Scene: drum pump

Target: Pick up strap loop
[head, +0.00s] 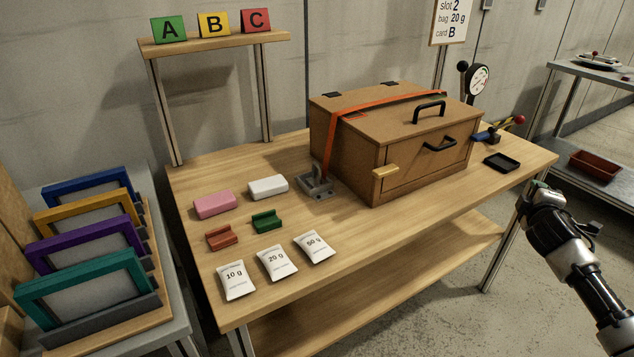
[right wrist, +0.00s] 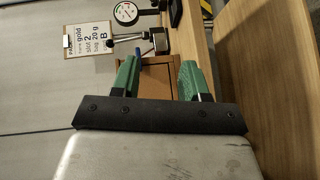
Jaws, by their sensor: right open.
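An orange strap (head: 385,101) runs over the lid of a brown wooden box (head: 342,160) and down its left side toward a grey metal buckle (head: 317,182) on the table. I cannot tell which part of the strap is the loop. My right gripper (head: 540,192) is at the table's right edge, apart from the strap and box. In the right wrist view its green fingers (right wrist: 160,80) are spread and empty, with part of the brown box (right wrist: 158,88) beyond them. My left gripper is not in view.
The table (head: 400,225) also holds a small black tray (head: 501,162), a gauge (head: 478,80), pink (head: 214,204) and white (head: 268,187) blocks, and several bags. Coloured frames (head: 80,288) stand at left. The table's front right is clear.

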